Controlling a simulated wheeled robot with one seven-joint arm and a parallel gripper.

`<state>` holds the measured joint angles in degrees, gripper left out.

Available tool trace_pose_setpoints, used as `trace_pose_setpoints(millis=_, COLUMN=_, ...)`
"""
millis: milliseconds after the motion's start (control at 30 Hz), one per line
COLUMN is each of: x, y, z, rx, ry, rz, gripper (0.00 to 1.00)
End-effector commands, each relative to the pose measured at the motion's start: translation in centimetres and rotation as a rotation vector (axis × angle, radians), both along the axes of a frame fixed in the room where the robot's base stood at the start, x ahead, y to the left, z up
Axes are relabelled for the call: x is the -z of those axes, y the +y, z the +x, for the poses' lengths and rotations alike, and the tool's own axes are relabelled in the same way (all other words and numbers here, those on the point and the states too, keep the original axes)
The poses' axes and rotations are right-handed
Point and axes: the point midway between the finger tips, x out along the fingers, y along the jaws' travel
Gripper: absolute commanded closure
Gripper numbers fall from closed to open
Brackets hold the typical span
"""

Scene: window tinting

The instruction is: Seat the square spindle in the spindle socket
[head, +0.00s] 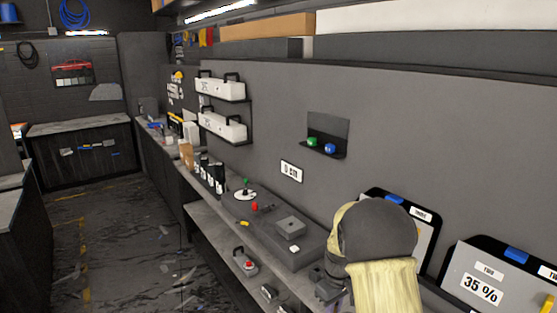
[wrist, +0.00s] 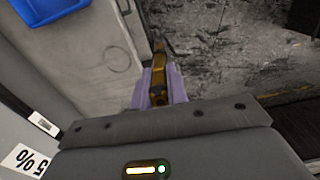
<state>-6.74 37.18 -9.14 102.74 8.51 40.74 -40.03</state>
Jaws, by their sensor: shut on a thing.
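My gripper (wrist: 159,92) points away from the wrist camera, its pale purple fingers closed on a narrow brass-coloured piece, which looks like the square spindle (wrist: 158,62). The piece sticks out past the fingertips, over the bench edge and floor in the picture. In the head view my arm fills the lower right, and the held piece cannot be made out there. A dark box on the bench carries a raised grey square block (head: 290,224); I cannot tell whether this is the spindle socket. The gripper is not at that block.
The grey bench (wrist: 90,55) has a faint ring mark. A blue bin (wrist: 42,8) is at its top left. Black bottles (head: 211,174), a red button unit (head: 246,262) and a 35 % board (head: 484,284) stand around. The floor (head: 135,235) is open at left.

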Motion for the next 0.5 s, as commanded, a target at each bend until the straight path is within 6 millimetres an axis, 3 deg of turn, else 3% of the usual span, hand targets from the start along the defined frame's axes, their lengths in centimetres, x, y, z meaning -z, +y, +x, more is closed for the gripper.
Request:
trace_pose_setpoints(millis=333, x=6.4, y=0.8, z=-1.2, rx=0.168, ry=0.004, rz=-0.002, gripper=1.0)
trace_pose_setpoints(millis=500, x=11.4, y=0.6, z=-2.8, rx=0.323, ry=0.01, rz=-0.003, gripper=1.0)
